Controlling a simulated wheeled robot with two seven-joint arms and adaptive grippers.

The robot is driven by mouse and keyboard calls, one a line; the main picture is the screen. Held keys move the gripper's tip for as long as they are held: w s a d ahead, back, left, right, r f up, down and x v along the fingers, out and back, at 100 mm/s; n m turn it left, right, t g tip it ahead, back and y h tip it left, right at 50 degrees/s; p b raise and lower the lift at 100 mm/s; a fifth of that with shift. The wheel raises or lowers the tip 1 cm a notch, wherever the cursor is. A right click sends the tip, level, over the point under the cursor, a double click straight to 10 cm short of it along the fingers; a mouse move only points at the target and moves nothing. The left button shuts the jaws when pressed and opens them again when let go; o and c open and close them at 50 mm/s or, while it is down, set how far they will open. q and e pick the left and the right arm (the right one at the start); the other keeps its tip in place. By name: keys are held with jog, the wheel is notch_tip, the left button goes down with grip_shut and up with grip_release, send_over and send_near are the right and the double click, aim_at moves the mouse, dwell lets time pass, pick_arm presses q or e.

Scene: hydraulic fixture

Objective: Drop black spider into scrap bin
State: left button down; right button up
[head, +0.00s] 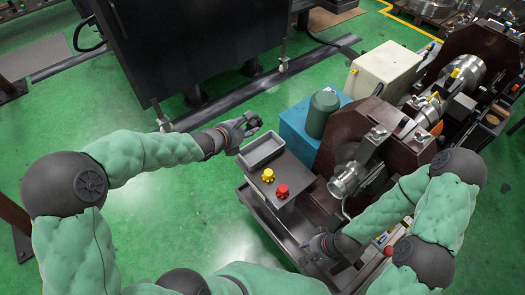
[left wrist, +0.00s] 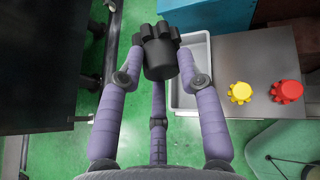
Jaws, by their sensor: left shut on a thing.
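The black spider (left wrist: 160,55) is a dark toothed piece held between the purple fingers of my left gripper (left wrist: 160,78). In the head view the left gripper (head: 245,127) is shut on it, close to the far left corner of a light grey open tray (head: 264,161), which looks like the scrap bin. In the left wrist view the spider overlaps the left rim of this bin (left wrist: 188,108), and a finger hides part of it. The visible bin interior looks empty. My right gripper (head: 318,247) is low beside the workbench; its fingers are too unclear to judge.
A yellow spider (head: 268,175) and a red spider (head: 282,191) stand on the grey bench top (head: 292,172) beside the bin. A blue box with a green cylinder (head: 319,113) stands behind. Brown machinery (head: 350,140) is to the right. Green floor (head: 190,215) is open on the left.

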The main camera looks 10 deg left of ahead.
pick_arm(q)
jog(key=shift+w+a+f+m+g+h, duration=0.1)
jog(key=shift+w+f+m+g+h, duration=0.3)
jog(key=shift+f, duration=2.4)
jog(key=shift+w+a+f+m+g+h, duration=0.2)
jog(key=shift+w+f+m+h, duration=0.45)
jog(key=shift+f, duration=2.15)
jog(key=shift+w+a+f+m+g+h, duration=0.1)
jog(key=shift+w+f+m+g+h, duration=0.35)
jog(key=shift+f, duration=2.35)
jog(key=shift+s, duration=0.15)
jog(key=c, duration=0.8)
grip_release()
jog(key=shift+o, duration=0.2)
jog(key=shift+d, duration=0.1)
jog(key=shift+s+f, duration=0.1)
